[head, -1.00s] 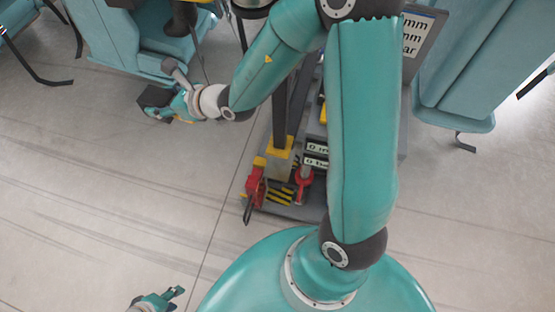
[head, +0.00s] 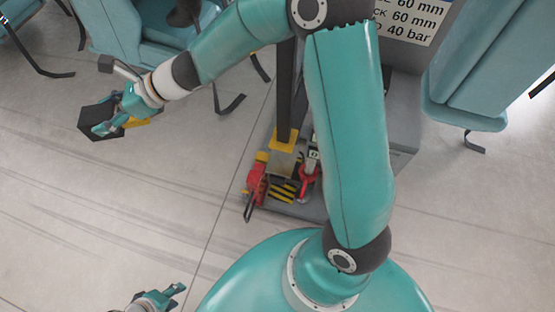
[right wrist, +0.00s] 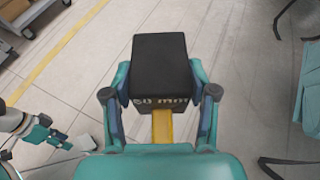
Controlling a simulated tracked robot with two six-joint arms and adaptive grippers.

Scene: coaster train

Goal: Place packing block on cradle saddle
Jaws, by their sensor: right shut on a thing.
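The packing block (head: 100,121) is black, with lettering ending in "mm" on its side. My right gripper (head: 114,122) is shut on it and holds it over the floor at the upper left of the head view. In the right wrist view, the block (right wrist: 160,62) sits level between the two fingers, with a yellow strip below it. My left gripper (head: 176,294) is empty and open at the bottom edge of the head view. I cannot make out the cradle saddle for certain; my arm hides part of the grey cart.
The grey cart (head: 300,207) has a dark post, a red clamp (head: 257,186), a red-based jack (head: 308,183) and striped markings. A sign (head: 408,22) stands behind it. Teal seats (head: 470,75) with hanging straps flank it.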

